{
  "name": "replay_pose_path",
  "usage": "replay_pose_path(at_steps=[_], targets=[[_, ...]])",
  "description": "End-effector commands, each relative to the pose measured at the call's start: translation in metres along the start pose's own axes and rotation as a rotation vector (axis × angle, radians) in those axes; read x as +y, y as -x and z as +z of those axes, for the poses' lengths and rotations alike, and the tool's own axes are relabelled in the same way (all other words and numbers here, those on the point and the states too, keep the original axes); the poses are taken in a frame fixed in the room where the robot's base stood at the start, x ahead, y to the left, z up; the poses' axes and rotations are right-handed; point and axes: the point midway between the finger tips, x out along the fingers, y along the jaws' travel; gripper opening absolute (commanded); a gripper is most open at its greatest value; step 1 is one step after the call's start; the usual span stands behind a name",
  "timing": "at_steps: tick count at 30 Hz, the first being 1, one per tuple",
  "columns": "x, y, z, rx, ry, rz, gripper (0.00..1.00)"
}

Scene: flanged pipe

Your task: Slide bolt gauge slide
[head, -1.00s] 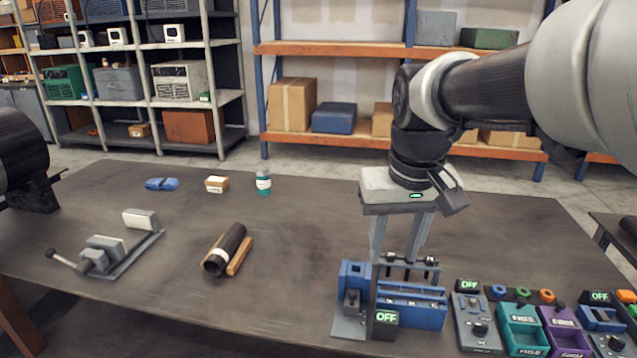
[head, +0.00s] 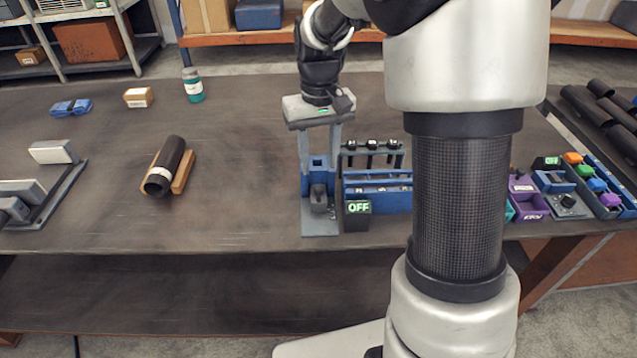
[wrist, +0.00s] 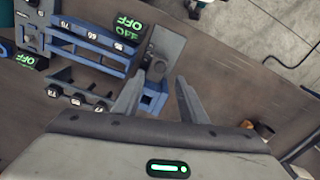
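The bolt gauge (head: 320,228) stands on the table with a grey base plate, a blue square-topped block (head: 318,165) and a dark grey slide piece (head: 319,198) at its front. My gripper (head: 319,158) points down over the gauge, with its fingers apart on either side of the blue block. In the wrist view my gripper (wrist: 163,82) is open with nothing clamped; the blue block (wrist: 152,100) shows between the fingers and the grey slide piece (wrist: 158,62) lies just beyond the tips. Whether a finger touches the gauge cannot be told.
A display reading OFF (head: 358,207) stands right beside the gauge. A blue rack (head: 378,200) and a stand of dark bolts (head: 372,147) are close on the right. My arm hides part of the bins. A dark pipe (head: 168,160) lies left; the table between is clear.

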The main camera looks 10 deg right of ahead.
Motion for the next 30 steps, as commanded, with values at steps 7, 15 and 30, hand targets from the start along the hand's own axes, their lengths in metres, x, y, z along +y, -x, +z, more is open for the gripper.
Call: replay_pose_path(at_steps=[7,15,30], targets=[[0.0,-0.05,0.001,-0.003,0.0,0.0,0.38],[0.0,-0.071,0.0,0.0,0.0,0.0,0.38],[0.0,-0.072,0.0,0.001,0.0,0.0,0.01]])
